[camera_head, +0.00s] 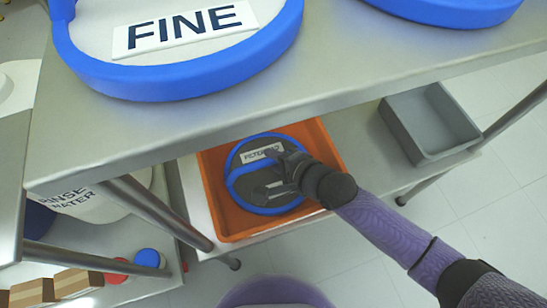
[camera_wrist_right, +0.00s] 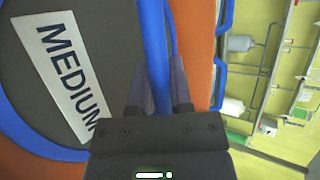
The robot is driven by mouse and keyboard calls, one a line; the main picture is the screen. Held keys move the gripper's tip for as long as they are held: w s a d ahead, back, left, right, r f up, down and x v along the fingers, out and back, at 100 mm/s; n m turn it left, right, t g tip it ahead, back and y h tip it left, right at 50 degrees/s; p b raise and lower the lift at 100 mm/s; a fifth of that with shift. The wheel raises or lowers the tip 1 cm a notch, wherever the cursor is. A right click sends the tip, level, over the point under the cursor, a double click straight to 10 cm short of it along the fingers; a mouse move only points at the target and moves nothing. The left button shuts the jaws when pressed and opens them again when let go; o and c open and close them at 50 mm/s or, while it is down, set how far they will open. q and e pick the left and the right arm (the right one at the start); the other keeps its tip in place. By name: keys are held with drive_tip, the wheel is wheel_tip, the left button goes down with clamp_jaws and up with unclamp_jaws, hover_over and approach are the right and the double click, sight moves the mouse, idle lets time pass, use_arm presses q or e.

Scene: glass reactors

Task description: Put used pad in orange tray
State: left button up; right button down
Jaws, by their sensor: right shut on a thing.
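The used pad (camera_head: 239,158) is a dark grey disc with a blue rim, a blue bar across it and a white label. It is over the inside of the orange tray (camera_head: 333,150) on the lower shelf; I cannot tell whether it touches the tray floor. In the right wrist view the pad (camera_wrist_right: 95,25) shows the label MEDIUM, and the orange tray (camera_wrist_right: 203,60) shows beside it. My right gripper (camera_head: 277,170) is shut on the pad's blue bar, with its fingers (camera_wrist_right: 160,82) on either side of it. My left gripper is not in view.
The upper table (camera_head: 330,50) overhangs the shelf and carries a blue-rimmed pad labelled FINE (camera_head: 190,72). A grey bin (camera_head: 437,130) stands right of the tray. A rinse water container (camera_head: 90,205) and metal legs are at left.

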drive_tip(key=c, duration=1)
unclamp_jaws()
drive_tip(key=shift+f, duration=0.15)
drive_tip(key=o, duration=0.5)
drive_tip(key=shift+c, duration=0.2)
drive_tip(key=shift+r, duration=0.2)
use_arm(q)
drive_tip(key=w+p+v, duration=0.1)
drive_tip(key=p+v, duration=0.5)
drive_tip(key=p, duration=0.1)
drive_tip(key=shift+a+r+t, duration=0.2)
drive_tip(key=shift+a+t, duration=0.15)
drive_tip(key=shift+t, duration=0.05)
use_arm(e)
drive_tip(key=v, duration=1.2)
